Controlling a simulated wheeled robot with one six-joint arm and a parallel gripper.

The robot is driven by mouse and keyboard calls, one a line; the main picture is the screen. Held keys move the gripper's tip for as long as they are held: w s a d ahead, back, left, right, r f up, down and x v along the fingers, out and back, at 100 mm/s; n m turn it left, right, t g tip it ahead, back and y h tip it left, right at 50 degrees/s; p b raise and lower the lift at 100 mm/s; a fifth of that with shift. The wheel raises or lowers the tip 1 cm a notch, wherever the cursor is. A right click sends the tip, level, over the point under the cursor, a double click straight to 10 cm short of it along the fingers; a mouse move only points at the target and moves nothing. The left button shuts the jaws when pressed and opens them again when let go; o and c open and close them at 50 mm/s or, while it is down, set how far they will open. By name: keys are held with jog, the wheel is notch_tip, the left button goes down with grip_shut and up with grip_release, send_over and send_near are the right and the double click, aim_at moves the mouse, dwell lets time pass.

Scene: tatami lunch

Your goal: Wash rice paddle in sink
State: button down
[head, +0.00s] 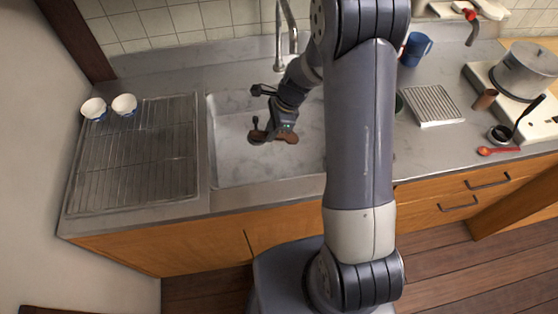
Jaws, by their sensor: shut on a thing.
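My gripper (275,128) is over the sink basin (235,165), in its upper middle part. It is shut on a brown, flat-looking rice paddle (288,138), which shows just below the jaws. The paddle is small in view and partly hidden by the gripper, so I cannot tell whether it touches the basin floor. The metal faucet (293,40) rises behind the basin, above and slightly right of my gripper. My arm hides the basin's right side. I cannot make out any running water.
A wire drying rack (135,165) lies left of the sink, with two small white-and-blue bowls (124,105) at its back left.

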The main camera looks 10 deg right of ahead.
jog(key=shift+r, duration=0.1)
notch_tip(320, 180, up, 5)
jog(key=p, duration=0.4)
dwell(0.3)
jog(key=shift+a, duration=0.1)
dwell(0.4)
